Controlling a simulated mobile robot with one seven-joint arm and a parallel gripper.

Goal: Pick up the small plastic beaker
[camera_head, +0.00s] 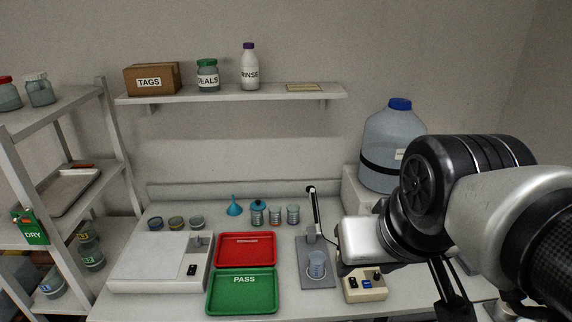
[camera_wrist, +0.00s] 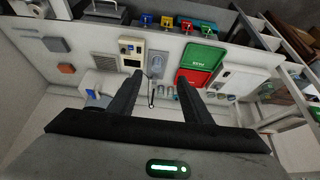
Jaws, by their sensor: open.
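A small clear beaker (camera_head: 317,264) stands upright on the grey base plate (camera_head: 318,281) of a stand with a thin upright rod. Several more small beakers stand at the back of the bench, among them a clear one (camera_head: 293,214), one with a reddish mark (camera_head: 275,216) and one with a blue top (camera_head: 258,214). I cannot tell from looks alone which are plastic. My gripper (camera_wrist: 160,77) is open and empty, its two dark fingers spread above the bench in the wrist view. In the head view it is beside the stand, its fingers mostly hidden.
A red tray (camera_head: 246,250) and a green PASS tray (camera_head: 243,293) lie left of the stand. A white balance (camera_head: 155,264) is farther left. A cream box with buttons (camera_head: 365,287) and a large water jug (camera_head: 393,150) stand to the right. A shelf (camera_head: 230,96) hangs above.

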